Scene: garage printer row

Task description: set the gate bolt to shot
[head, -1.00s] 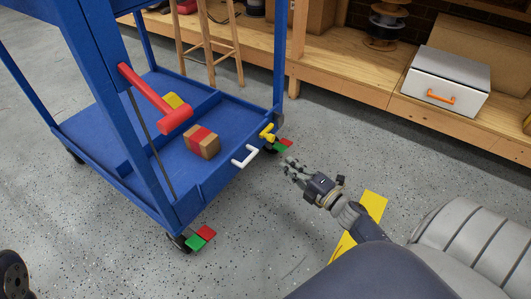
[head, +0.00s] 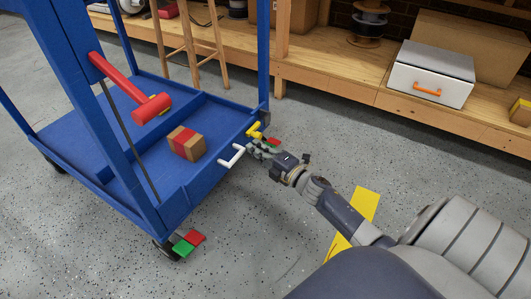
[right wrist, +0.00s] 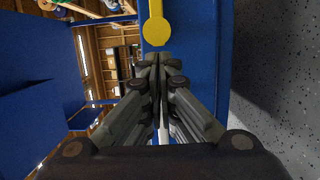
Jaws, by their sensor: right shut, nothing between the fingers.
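The yellow bolt handle (head: 255,130) sits on the front rim of the blue cart's lower tray (head: 185,200), near its right corner post. A white handle (head: 232,156) stands out from the same front wall, left of the bolt. My right gripper (head: 254,148) is shut and empty, just in front of the wall beside the yellow handle. In the right wrist view the closed fingertips (right wrist: 157,60) are close to the round end of the yellow piece (right wrist: 157,28); contact cannot be told. My left gripper is out of view.
The tray holds a red mallet (head: 152,107) and a brown block with a red band (head: 187,143). Green and red pedals (head: 183,248) show by the front wheel. A wooden bench with a white drawer box (head: 431,76) stands behind.

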